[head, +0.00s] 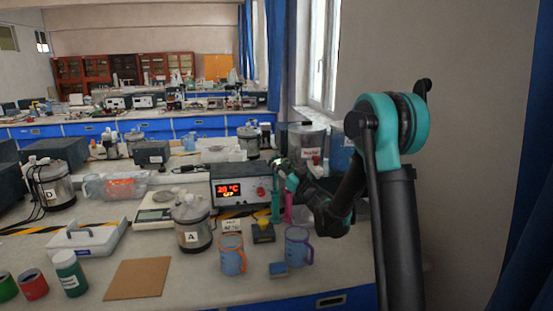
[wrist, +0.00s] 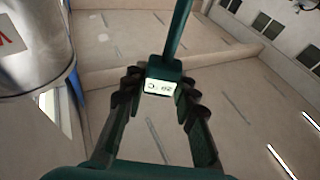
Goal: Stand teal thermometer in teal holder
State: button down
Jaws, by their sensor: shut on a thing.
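My gripper (wrist: 160,84) is shut on the teal thermometer (wrist: 161,71) in the wrist view. Its block has a small lit display, and its thin teal stem runs up out of the picture. In the head view my gripper (head: 281,167) is in front of the windowed wall, above the bench. A slim upright teal thing (head: 276,206) shows just below it, beside a pink one (head: 288,207). I cannot tell whether this teal thing is the holder or part of the thermometer. The holder is not clearly seen in the wrist view.
A box with a red display (head: 232,191) stands left of my gripper. In front are a yellow-topped dark block (head: 263,235), an orange-and-blue mug (head: 232,255), a purple mug (head: 298,247) and pot A (head: 193,232). A brown board (head: 138,279) lies front left.

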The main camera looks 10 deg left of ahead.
jog(key=shift+f, duration=2.7)
jog(key=c, duration=1.1)
grip_release()
jog(key=shift+d, duration=0.1)
jog(key=v, duration=0.7)
jog(key=shift+s+d+f, duration=0.1)
jog(key=shift+s+f, duration=0.05)
